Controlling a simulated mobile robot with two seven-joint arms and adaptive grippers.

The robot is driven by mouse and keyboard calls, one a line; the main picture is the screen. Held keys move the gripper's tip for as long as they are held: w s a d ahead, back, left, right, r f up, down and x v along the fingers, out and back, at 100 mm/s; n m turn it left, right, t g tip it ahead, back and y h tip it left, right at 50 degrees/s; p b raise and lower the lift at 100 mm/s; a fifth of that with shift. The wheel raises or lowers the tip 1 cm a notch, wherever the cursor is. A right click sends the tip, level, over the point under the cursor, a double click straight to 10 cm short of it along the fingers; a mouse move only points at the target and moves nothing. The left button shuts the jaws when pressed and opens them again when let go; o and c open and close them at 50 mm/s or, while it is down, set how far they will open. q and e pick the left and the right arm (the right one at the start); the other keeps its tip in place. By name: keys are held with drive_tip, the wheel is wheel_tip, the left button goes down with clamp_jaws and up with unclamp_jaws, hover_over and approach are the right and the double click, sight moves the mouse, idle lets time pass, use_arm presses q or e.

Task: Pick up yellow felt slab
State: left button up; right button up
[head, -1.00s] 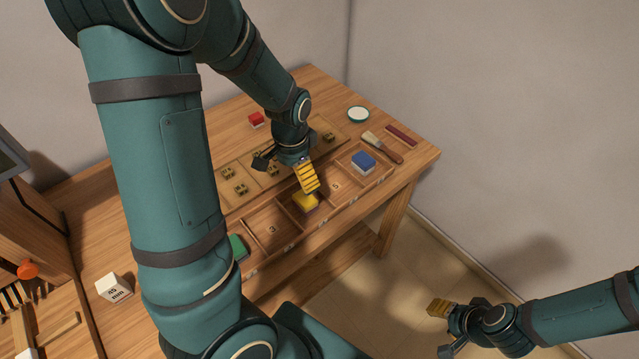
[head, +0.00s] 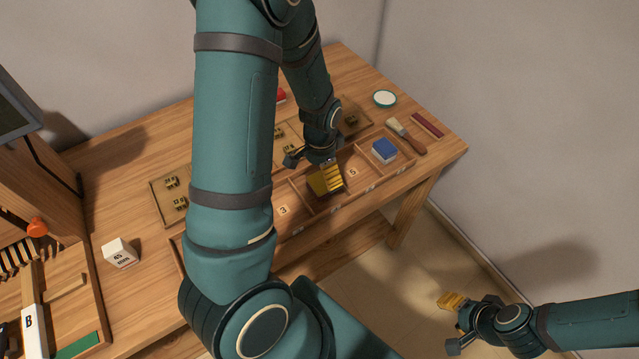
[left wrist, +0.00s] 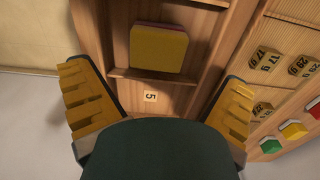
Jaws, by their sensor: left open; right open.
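The yellow felt slab (head: 319,186) lies in a compartment of the wooden tray at the table's front edge. In the head view my left gripper (head: 331,178) is over it and partly hides it. In the left wrist view the slab (left wrist: 158,48) shows a flat yellow face with a red edge along one side. It lies ahead of my left gripper (left wrist: 155,77), whose yellow ribbed fingers are spread wide with nothing between them. My right gripper (head: 452,323) is open and empty, out over the floor at the lower right.
A blue block (head: 384,149) sits in the compartment to the right, past the one labelled 5. A brush (head: 407,137), a dark red bar (head: 427,124) and a round white-topped dish (head: 385,98) lie behind it. A white box (head: 120,252) stands at the left.

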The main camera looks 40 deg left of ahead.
sight(320, 181)
use_arm(q)
drive_tip(key=f, duration=0.3)
drive_tip(key=f+b, duration=0.1)
drive_tip(key=shift+s+d+f, duration=0.1)
drive_tip(key=shift+s+f, duration=0.15)
drive_tip(key=shift+f, duration=0.05)
drive_tip(key=c, duration=0.9)
drive_tip(key=shift+r, duration=0.1)
drive_tip(key=shift+c, duration=0.2)
